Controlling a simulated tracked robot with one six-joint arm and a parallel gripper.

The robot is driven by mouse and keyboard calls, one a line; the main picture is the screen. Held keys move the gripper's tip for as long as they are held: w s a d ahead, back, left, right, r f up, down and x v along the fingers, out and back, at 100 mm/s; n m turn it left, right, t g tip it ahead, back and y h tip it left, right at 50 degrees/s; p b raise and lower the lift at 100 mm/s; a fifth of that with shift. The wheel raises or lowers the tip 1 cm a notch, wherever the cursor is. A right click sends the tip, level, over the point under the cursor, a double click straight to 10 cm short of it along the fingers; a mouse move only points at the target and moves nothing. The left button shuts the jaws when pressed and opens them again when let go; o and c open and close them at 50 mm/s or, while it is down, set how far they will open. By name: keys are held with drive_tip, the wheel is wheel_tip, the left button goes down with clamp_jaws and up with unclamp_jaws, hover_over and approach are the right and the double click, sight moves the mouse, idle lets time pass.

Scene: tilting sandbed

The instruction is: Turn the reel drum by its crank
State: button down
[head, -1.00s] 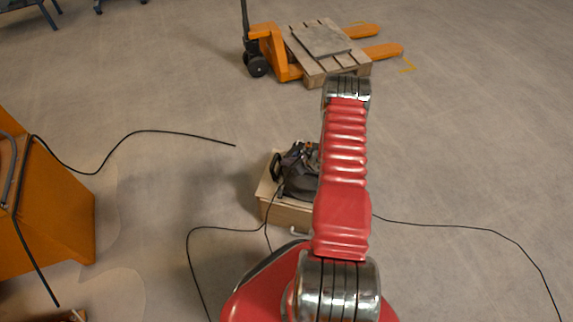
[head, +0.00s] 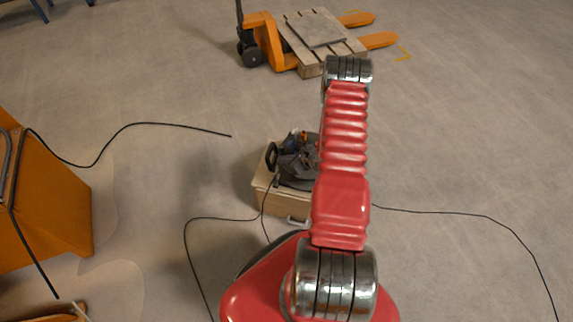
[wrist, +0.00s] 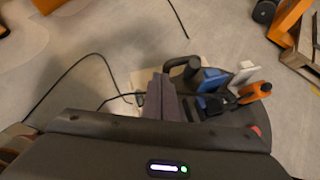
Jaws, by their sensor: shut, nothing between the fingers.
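The reel (head: 298,168) is a dark bundle on a light wooden box (head: 282,204), partly hidden behind my red arm in the head view. A black loop (head: 272,155) stands at its left side. In the wrist view, a black curved handle (wrist: 183,66), a blue plug (wrist: 212,79), a white plug (wrist: 246,70) and an orange piece (wrist: 256,92) show beyond my gripper. I cannot tell which part is the crank. My gripper (wrist: 164,82) is shut and empty, its dark fingers in front of the reel and left of the plugs. Contact cannot be told. The head view hides the gripper.
Black cables (head: 455,214) run over the floor on both sides of the box. An orange cabinet (head: 52,225) stands at the left. An orange pallet truck (head: 262,35) with a wooden pallet (head: 318,42) is at the back. Open floor lies between.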

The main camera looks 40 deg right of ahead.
drive_tip(key=s+a+r, duration=0.2)
drive_tip(key=s+r, duration=0.3)
drive_tip(key=shift+a, duration=0.4)
drive_tip(key=shift+r, duration=0.1)
